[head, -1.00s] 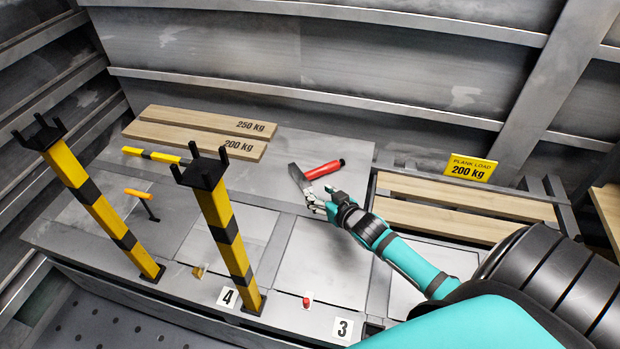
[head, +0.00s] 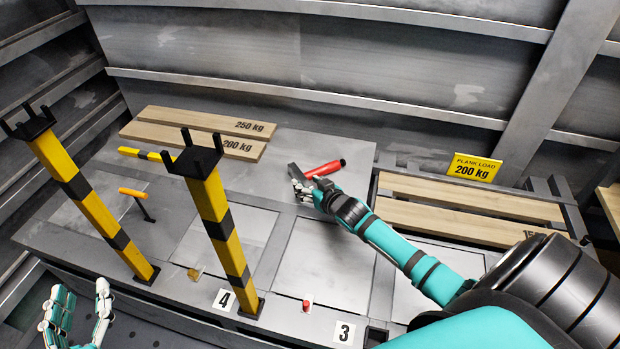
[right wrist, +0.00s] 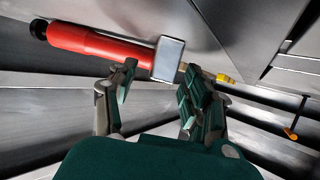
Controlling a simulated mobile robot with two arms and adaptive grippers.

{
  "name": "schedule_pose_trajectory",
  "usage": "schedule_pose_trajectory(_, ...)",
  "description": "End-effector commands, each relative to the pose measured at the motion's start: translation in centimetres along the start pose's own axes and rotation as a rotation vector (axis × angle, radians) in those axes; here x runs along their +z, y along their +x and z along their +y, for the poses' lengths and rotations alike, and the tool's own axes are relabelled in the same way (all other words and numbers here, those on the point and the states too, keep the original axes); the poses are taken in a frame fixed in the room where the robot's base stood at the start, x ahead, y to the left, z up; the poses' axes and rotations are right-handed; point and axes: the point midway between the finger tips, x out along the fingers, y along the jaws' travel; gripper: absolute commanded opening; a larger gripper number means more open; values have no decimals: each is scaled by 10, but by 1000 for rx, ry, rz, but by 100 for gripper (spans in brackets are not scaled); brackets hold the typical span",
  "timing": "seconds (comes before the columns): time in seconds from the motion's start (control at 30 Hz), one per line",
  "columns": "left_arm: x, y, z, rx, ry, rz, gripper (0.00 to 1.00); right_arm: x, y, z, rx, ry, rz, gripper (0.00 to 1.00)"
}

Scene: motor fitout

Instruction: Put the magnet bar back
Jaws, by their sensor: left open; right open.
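A tool with a red handle (head: 326,169) and a grey metal head (head: 295,172) lies on the grey deck. In the right wrist view its red handle (right wrist: 100,48) is at the upper left and its grey block head (right wrist: 168,58) is just beyond my fingertips. A yellow-and-black striped bar (head: 147,154) lies further left; I cannot tell which is the magnet bar. My right gripper (head: 301,190) is open at the near side of the grey head; contact is unclear. My left gripper (head: 76,306) is open and empty at the lower left.
Two striped posts (head: 95,210) (head: 221,225) with forked black tops stand on the left. An orange-handled tool (head: 134,193) stands between them. Planks (head: 195,133) lie behind. More planks (head: 465,195) fill a rack at right.

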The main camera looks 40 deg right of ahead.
Motion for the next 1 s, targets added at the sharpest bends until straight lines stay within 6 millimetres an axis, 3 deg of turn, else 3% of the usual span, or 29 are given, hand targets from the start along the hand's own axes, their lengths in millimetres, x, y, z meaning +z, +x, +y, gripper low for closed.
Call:
schedule_pose_trajectory(0.33,-8,1,1,2,-1,44,43,0,4,0,0,0,0,50)
schedule_pose_trajectory(0.7,-8,1,1,2,-1,43,43,0,4,0,0,-1,0,2)
schedule_pose_trajectory(1.0,-8,1,1,2,-1,43,43,-3,4,0,0,-2,5,0)
